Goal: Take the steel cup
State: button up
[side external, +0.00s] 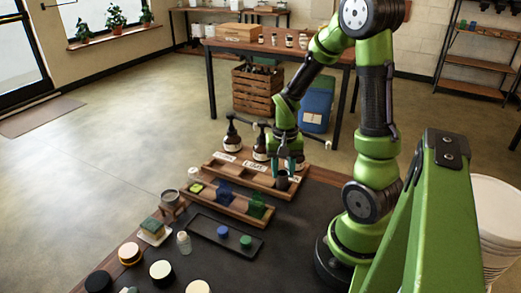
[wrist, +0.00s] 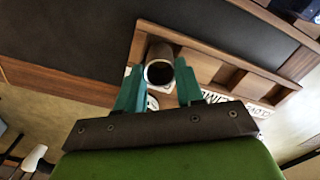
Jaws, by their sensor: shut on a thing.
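The steel cup (wrist: 159,72) shows in the wrist view with its dark open mouth and pale rim facing the camera. My gripper (wrist: 158,88) has its two teal fingers on either side of the cup and is shut on it. In the side external view the cup (side external: 282,181) looks dark and small under my gripper (side external: 289,166), at the right end of the rear wooden rack (side external: 228,164). I cannot tell whether the cup touches the rack or hangs just above it.
A front wooden rack (side external: 232,208) holds blue and green pieces. A black tray (side external: 213,241) carries two small caps. A sponge (side external: 152,226), a small bottle (side external: 183,242) and several round jars stand front left.

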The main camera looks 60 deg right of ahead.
jog(key=shift+r, duration=2.6)
jog(key=shift+r, duration=0.1)
